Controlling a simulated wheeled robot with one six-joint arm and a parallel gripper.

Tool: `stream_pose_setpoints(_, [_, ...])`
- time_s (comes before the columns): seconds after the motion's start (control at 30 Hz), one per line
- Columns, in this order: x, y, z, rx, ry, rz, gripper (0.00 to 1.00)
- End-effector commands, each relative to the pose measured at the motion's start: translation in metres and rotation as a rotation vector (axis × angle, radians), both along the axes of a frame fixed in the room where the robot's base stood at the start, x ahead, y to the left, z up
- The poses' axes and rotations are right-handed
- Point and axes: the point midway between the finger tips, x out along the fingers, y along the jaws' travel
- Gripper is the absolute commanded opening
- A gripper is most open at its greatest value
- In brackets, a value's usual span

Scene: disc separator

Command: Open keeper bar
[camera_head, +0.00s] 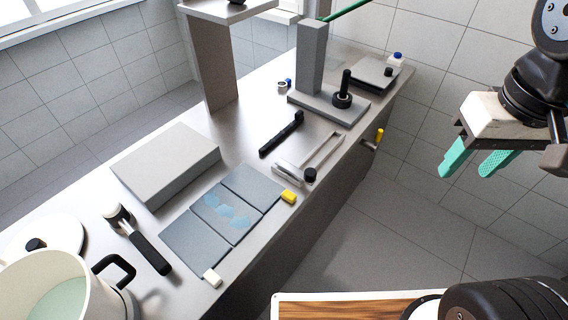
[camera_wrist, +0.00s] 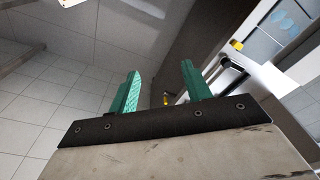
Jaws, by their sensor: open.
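My gripper (camera_head: 466,172) hangs at the right of the head view, over the floor and apart from the counter. Its two teal fingers are apart, and nothing is between them; it also shows in the wrist view (camera_wrist: 160,72). A metal frame with a slot (camera_head: 322,150) lies near the counter's front edge. It has a black knob (camera_head: 310,174) at its near end, and this may be the keeper bar. A separate black bar (camera_head: 282,134) lies just behind it. I cannot tell for sure which part is the keeper bar.
A yellow-tipped lever (camera_head: 379,135) sticks out from the counter's front. Grey panels (camera_head: 190,240) with a yellow tab (camera_head: 288,196), a grey block (camera_head: 165,160), a black-handled tool (camera_head: 148,250), a pot (camera_head: 100,275) and a stand (camera_head: 310,60) occupy the counter.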

Motion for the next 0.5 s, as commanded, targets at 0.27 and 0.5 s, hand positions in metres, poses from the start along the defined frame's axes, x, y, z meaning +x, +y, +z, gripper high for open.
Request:
stream_pose_setpoints(0.27, [0.087, 0.057, -0.032, 0.009, 0.055, -0.001, 0.49])
stream_pose_setpoints(0.5, [0.149, 0.134, -0.091, 0.007, 0.09, -0.012, 0.49])
